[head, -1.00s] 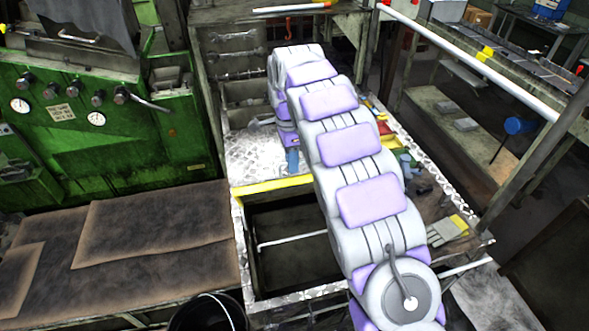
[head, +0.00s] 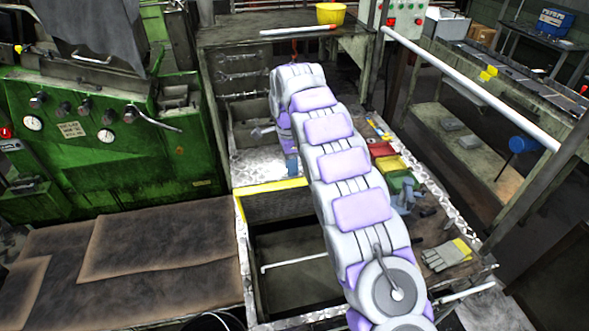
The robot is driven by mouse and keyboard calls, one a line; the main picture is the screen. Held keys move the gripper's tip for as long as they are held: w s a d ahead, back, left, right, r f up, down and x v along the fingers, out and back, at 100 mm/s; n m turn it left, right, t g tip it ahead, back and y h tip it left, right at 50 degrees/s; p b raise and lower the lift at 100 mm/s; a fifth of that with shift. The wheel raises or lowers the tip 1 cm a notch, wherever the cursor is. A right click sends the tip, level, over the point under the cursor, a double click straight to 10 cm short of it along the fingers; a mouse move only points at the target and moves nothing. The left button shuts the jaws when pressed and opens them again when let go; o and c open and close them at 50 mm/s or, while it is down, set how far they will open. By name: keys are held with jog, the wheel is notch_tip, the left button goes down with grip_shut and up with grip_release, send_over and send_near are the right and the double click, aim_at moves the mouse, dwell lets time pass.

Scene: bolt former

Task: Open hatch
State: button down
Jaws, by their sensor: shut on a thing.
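The hatch (head: 256,168) is a grey diamond-plate panel in the middle of the head view, left of my arm's far end. A yellow strip (head: 272,187) runs along its near side. In front of that strip is a dark open bay (head: 290,243) with a pale rod inside. My arm reaches from the lower right over the bay and bends down at the panel. My gripper (head: 291,164) is at the panel's right part, shut on the hatch. Its fingers are small and partly covered by my arm, so the exact grip point is hidden.
A green machine (head: 90,125) with gauges and levers stands at left, with brown mats (head: 150,240) before it. Coloured bins (head: 392,165) and gloves (head: 447,255) lie right of my arm. A white rail (head: 470,88) crosses the upper right. A black bucket (head: 213,322) is at the bottom edge.

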jog(key=shift+s+f, duration=0.1)
jog(key=shift+f, duration=0.55)
jog(key=c, duration=1.6)
grip_release()
jog(key=shift+a, duration=0.1)
jog(key=o, duration=0.3)
jog(key=shift+w+a+f, duration=0.25)
jog(key=shift+w+f, duration=0.05)
jog(key=shift+w, duration=0.4)
jog(key=shift+o, duration=0.7)
jog(key=shift+r, duration=0.1)
jog(key=shift+s+r, duration=0.2)
jog(key=shift+r, duration=0.2)
jog(key=shift+r, duration=0.1)
notch_tip(320, 180, up, 12)
jog(key=w+p, duration=0.2)
jog(key=p, duration=1)
jog(key=shift+w+a+f+p, duration=0.2)
jog(key=shift+a+f+p, duration=0.1)
jog(key=shift+a, duration=0.1)
